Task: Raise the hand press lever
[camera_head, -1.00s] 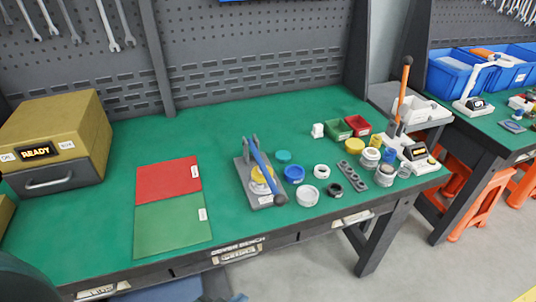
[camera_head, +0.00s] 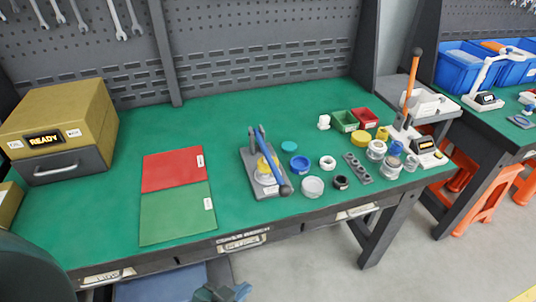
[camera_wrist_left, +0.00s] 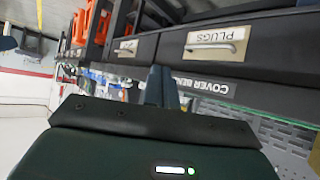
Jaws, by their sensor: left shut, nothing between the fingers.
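The hand press with a blue lever (camera_head: 273,160) stands on a grey base (camera_head: 250,160) in the middle of the green bench. The lever slopes down toward the bench front, its dark knob low near the base's front end. A yellow part (camera_head: 264,166) sits under the lever. My left gripper (camera_head: 222,292) is at the bottom edge of the head view, in front of and below the bench edge, well apart from the press. Its closed fingers also show in the left wrist view (camera_wrist_left: 160,86), empty and facing the drawer fronts. My right gripper is not in view.
An orange-handled device (camera_head: 411,85) stands at the bench's right end. Several rings and caps, a green bin (camera_head: 345,121) and a red bin (camera_head: 366,118) lie between. Red and green mats (camera_head: 177,213) and a READY box (camera_head: 85,110) are left. Drawers (camera_head: 242,242) line the front.

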